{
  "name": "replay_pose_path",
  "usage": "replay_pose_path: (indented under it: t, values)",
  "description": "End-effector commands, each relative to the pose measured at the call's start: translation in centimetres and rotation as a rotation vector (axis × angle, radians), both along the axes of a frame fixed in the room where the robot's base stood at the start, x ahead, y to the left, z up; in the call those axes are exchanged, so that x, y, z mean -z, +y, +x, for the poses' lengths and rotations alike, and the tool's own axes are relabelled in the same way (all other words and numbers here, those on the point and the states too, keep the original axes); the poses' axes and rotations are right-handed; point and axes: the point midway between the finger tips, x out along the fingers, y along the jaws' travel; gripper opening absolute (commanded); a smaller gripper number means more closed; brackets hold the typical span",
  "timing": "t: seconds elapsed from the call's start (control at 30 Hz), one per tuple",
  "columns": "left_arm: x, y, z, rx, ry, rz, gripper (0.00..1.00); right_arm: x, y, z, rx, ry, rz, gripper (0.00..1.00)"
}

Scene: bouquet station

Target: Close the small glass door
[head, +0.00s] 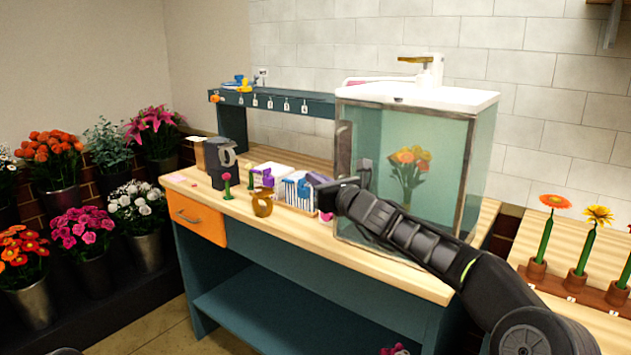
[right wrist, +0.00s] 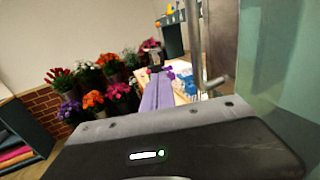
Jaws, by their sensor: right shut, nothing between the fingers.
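The glass cabinet (head: 480,150) has a white top and stands on the workbench with orange and yellow flowers inside. Its small glass door (head: 440,140) is the front pane with a dark metal frame; a grey upright handle (head: 343,150) shows at the left edge. I cannot tell how far the door stands open. My right gripper (head: 328,190) is shut and empty, beside the lower left front edge of the cabinet. My left gripper is out of view.
A dark jug (head: 221,165), a brown pot (head: 262,203) and a white rack (head: 298,188) stand on the bench left of my gripper. A flower stand (head: 590,290) is at the right. Buckets of flowers (head: 85,265) stand at the left.

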Motion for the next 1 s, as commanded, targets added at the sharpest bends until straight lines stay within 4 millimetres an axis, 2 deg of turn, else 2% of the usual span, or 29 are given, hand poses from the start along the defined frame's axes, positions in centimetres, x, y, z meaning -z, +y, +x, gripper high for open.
replay_pose_path:
  t: [0.03,0.43,0.67,1.0]
  values:
    - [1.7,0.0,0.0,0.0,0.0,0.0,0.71,0.6,0.7,-0.7,-0.004,-0.004,0.001,0.0]
    - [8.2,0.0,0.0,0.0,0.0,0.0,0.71,0.7,5.8,-5.9,-0.012,-0.004,0.001,0.0]
    - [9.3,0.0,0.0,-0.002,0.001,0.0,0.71,0.2,7.2,-7.4,-0.011,-0.002,0.001,0.0]
    - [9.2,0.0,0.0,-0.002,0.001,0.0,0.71,0.0,7.4,-7.5,-0.011,0.0,0.001,0.0]
